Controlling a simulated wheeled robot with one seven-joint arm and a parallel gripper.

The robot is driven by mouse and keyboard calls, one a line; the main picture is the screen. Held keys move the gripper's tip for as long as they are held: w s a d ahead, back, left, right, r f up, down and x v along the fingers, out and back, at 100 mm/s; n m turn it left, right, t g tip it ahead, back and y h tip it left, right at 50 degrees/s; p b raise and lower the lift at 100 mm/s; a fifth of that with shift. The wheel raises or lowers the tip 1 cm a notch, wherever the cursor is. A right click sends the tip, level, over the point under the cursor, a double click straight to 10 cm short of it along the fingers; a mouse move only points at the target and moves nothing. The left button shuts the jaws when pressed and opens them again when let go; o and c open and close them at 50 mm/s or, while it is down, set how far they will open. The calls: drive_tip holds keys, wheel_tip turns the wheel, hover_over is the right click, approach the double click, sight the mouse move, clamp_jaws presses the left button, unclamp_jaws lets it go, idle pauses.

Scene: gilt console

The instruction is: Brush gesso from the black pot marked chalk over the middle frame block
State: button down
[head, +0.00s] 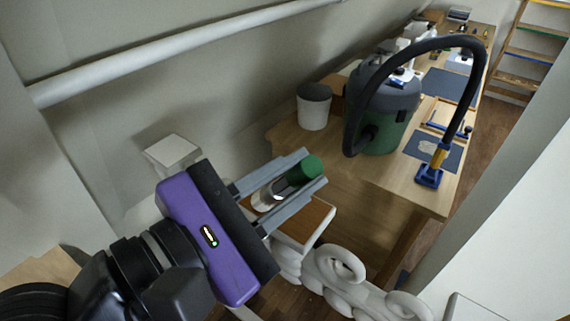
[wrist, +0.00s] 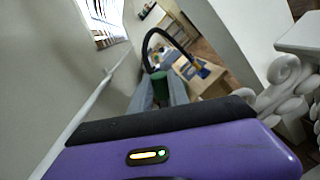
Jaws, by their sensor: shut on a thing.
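My gripper (head: 315,167) is shut on a green cylinder (head: 308,169), held between the two grey fingers in mid-air. A white and silvery part (head: 266,196) shows between the fingers nearer the palm; it may belong to the same thing, a brush perhaps, but I cannot tell. In the wrist view the green cylinder (wrist: 160,85) shows between the fingers, small and partly hidden by the gripper body. I cannot make out a black pot marked chalk or the row of frame blocks in either view.
A white scrolled console (head: 350,270) stands below the gripper with a brown-topped panel (head: 312,222). Beyond it, a long wooden bench (head: 390,185) carries a green vacuum (head: 385,130) with a black hose, a white bucket (head: 314,106) and blue mats (head: 450,86). A wall pipe (head: 150,58) runs at left.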

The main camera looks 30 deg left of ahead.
drive_tip(key=d+p, duration=0.2)
drive_tip(key=d, duration=0.5)
drive_tip(key=shift+s+d, duration=0.2)
drive_tip(key=shift+s, duration=0.1)
idle(0.4)
drive_tip(key=shift+a, duration=0.1)
drive_tip(key=shift+w+a+p, duration=0.35)
drive_tip(key=shift+a, duration=1.1)
drive_tip(key=shift+w+a+p, duration=0.35)
drive_tip(key=shift+w+a, duration=0.05)
drive_tip(key=shift+a, duration=1)
drive_tip(key=shift+w+a+p, duration=0.35)
drive_tip(key=shift+a, duration=1.1)
drive_tip(key=d, duration=0.9)
drive_tip(key=shift+s, duration=0.3)
drive_tip(key=shift+a, duration=0.1)
